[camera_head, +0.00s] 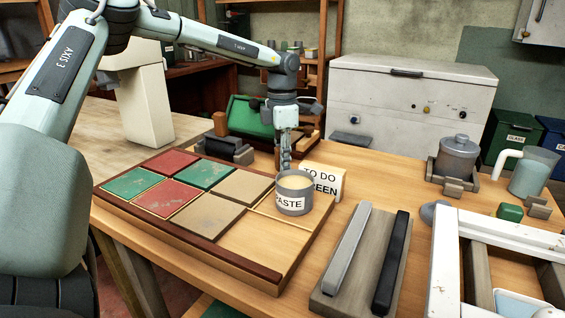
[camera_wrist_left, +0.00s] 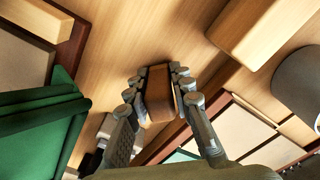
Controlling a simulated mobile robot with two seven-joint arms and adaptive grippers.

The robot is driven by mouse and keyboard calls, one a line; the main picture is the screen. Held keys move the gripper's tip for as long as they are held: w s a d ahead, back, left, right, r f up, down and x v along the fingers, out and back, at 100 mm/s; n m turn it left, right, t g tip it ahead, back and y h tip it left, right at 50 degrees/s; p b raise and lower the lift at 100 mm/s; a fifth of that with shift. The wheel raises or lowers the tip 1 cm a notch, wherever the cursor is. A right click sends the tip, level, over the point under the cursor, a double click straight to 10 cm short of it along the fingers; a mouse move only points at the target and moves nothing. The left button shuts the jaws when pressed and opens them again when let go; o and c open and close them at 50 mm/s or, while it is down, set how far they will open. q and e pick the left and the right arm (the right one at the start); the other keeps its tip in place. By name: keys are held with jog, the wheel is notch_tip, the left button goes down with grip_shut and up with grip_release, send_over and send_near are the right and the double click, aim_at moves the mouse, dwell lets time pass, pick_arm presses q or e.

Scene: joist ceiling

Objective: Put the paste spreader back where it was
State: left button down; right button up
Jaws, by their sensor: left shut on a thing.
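My left gripper (camera_head: 285,158) points down beyond the paste pot (camera_head: 293,204), close to the white sign (camera_head: 331,182). In the left wrist view its two fingers (camera_wrist_left: 160,95) are shut on a brown wooden block-like piece (camera_wrist_left: 158,88), which I take to be the paste spreader's handle. The spreader's other end is hidden, and I cannot tell whether it touches anything. In the head view the gripper hides the piece. The grey paste pot stands upright on the board's right part. My right gripper is not in view.
The panel board (camera_head: 215,258) carries red, green and tan panels. A dark roller-like tool (camera_head: 226,148) and a green sloped stand (camera_head: 248,115) are behind it. A rack with grey and black bars (camera_head: 367,262) and a lidded canister (camera_head: 457,157) are to the right.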

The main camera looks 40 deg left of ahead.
pick_arm(q)
jog(key=shift+f, duration=0.1)
jog(key=c, duration=1.3)
grip_release()
jog(key=shift+c, duration=0.2)
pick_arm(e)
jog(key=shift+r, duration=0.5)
pick_arm(q)
jog(key=shift+r, duration=0.65)
notch_tip(320, 180, up, 10)
jog(key=shift+f, duration=0.1)
jog(key=shift+r, duration=0.65)
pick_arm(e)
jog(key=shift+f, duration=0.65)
